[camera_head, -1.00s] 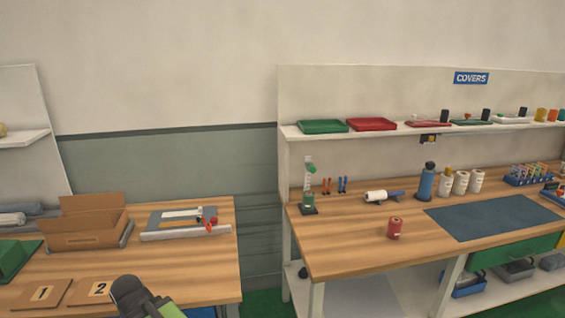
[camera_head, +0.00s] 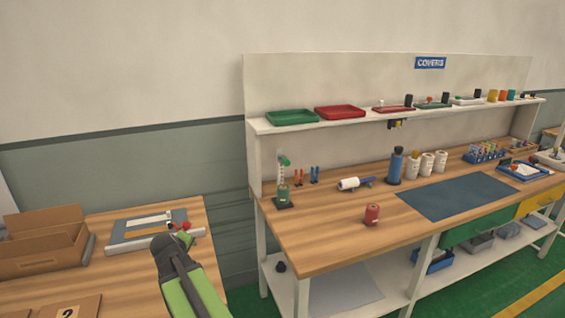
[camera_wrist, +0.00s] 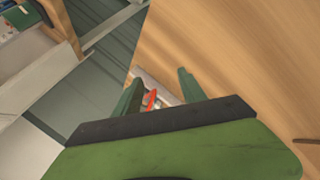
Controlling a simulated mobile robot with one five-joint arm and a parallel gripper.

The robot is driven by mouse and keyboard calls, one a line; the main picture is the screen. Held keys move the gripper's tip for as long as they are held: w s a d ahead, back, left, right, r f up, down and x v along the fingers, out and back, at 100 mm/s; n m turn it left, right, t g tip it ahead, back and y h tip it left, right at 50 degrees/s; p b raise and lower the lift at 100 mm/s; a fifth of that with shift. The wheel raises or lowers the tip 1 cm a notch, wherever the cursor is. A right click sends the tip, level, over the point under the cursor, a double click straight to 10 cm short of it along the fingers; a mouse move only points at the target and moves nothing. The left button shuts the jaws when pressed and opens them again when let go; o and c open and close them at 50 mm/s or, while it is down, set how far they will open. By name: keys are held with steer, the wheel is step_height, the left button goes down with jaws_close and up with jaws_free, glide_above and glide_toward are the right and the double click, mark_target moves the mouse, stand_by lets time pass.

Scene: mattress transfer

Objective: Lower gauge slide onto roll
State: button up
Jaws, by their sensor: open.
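The gauge (camera_head: 281,169) stands at the left end of the right bench in the head view, with a pale upright and a dark base. Its green slide (camera_head: 284,160) sits high on the upright. A green roll (camera_head: 283,194) stands upright on the base below the slide, with a visible space between them. My gripper (camera_wrist: 158,85) is open in the wrist view, with nothing held between its fingers.
A gap separates the tables. The right bench's front left is clear.

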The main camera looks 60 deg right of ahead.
steer(key=s+d+r+n+t+h, duration=0.1)
steer(key=d+r+h, duration=0.15)
steer(key=d, duration=0.45)
steer(key=d+r+n+h, duration=0.1)
steer(key=d+r, duration=0.2)
steer(key=d, duration=0.4)
steer(key=n+t, duration=0.8)
steer(key=n, duration=1.4)
glide_toward(284, 160)
steer(key=x, duration=0.8)
steer(key=f+x, duration=0.1)
steer(key=x, duration=0.3)
steer(key=shift+s+d, duration=0.15)
steer(key=shift+d, duration=0.3)
jaws_close()
steer(key=shift+f, duration=0.1)
